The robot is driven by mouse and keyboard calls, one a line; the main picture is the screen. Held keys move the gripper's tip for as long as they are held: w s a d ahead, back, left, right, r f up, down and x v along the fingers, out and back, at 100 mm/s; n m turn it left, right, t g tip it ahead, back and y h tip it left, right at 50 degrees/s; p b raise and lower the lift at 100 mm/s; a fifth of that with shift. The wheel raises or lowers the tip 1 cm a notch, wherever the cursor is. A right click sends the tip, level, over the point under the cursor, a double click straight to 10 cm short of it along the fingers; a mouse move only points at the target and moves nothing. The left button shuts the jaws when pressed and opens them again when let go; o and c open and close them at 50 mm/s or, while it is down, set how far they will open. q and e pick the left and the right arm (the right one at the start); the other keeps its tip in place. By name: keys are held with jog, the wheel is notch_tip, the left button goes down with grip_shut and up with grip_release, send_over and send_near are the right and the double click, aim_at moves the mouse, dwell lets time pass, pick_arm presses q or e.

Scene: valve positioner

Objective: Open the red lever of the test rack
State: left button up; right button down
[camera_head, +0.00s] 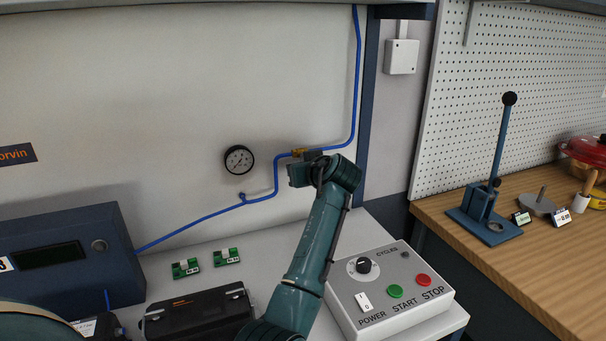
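The test rack's blue air line (262,197) runs along the pale back wall past a round black gauge (239,159). A small brass valve fitting (299,153) sits on the line to the right of the gauge. No red lever shows; my wrist covers the area just below and right of the fitting. My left arm reaches up from the bottom, and its gripper (300,173) is right at the valve, turned to the left. Its fingers are too small and hidden to tell whether they are open, or whether they touch anything. My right gripper is not in view.
A control box (387,291) with knob, switch and green and red buttons stands right of my arm. A wooden bench (545,262) with a lever press (489,205) is at right.

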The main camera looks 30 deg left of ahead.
pick_arm(q)
jog(key=shift+c, duration=0.3)
grip_shut()
